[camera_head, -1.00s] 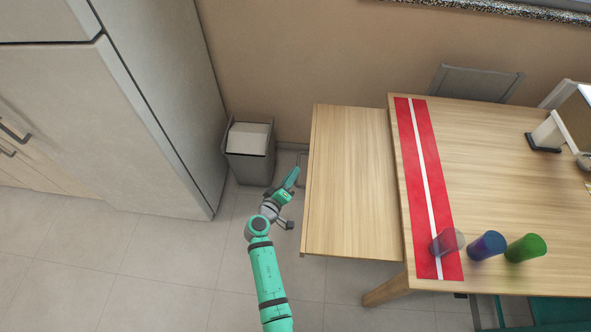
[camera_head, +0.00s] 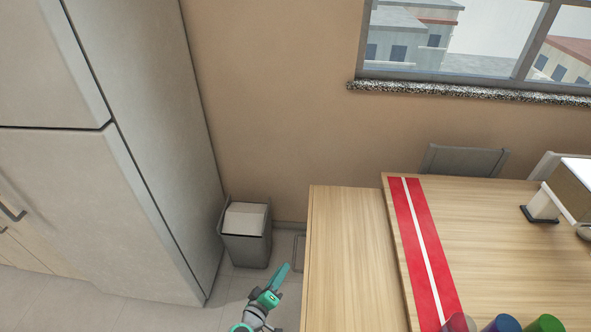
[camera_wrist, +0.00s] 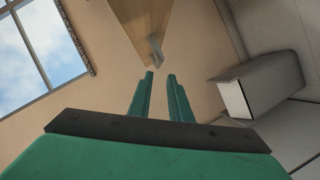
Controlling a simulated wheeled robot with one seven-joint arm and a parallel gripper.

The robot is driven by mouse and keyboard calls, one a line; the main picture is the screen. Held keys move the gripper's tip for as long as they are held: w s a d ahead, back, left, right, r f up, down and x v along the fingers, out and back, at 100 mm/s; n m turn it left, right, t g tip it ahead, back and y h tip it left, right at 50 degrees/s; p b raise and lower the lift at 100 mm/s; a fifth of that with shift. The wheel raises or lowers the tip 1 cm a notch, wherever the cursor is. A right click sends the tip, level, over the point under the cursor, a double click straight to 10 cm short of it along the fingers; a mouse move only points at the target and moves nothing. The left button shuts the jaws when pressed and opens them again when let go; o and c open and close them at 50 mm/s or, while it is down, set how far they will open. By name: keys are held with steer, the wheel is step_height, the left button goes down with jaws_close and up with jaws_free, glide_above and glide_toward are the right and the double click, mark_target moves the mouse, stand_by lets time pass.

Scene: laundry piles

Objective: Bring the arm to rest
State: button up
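My gripper (camera_head: 274,283) shows low in the head view as a green tool on my arm. It is above the floor, between the grey bin and the wooden side table. In the wrist view my gripper (camera_wrist: 160,85) has two green fingers with a gap between them and nothing held in it. The fingers point toward the wall and the table's underside. Most of my arm is cut off by the bottom edge of the head view.
A grey bin (camera_head: 246,252) stands against the wall beside the tall cabinet (camera_head: 150,150). The side table (camera_head: 350,260) and main table (camera_head: 480,240) with a red runner (camera_head: 418,235) are at right. Red, blue and green cups (camera_head: 545,324) stand at the front.

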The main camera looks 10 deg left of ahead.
steer(key=s+d+f+m+g+y, duration=0.1)
steer(key=s+d+f+y, duration=0.15)
steer(key=s, duration=0.95)
steer(key=s+d+f+m+g+y, duration=0.1)
steer(key=s+f+y, duration=0.15)
steer(key=s, duration=0.85)
steer(key=s+d+r+m+t, duration=0.1)
steer(key=s+d+r+m, duration=0.2)
steer(key=s+r, duration=0.4)
steer(key=s+d+r+m+t, duration=0.1)
steer(key=s+d+r+m, duration=0.2)
steer(key=s+r, duration=0.5)
step_height(320, 180, up, 6)
steer(key=shift+s+d+f+t, duration=0.25)
steer(key=shift+d+t, duration=0.05)
steer(key=shift+d, duration=0.05)
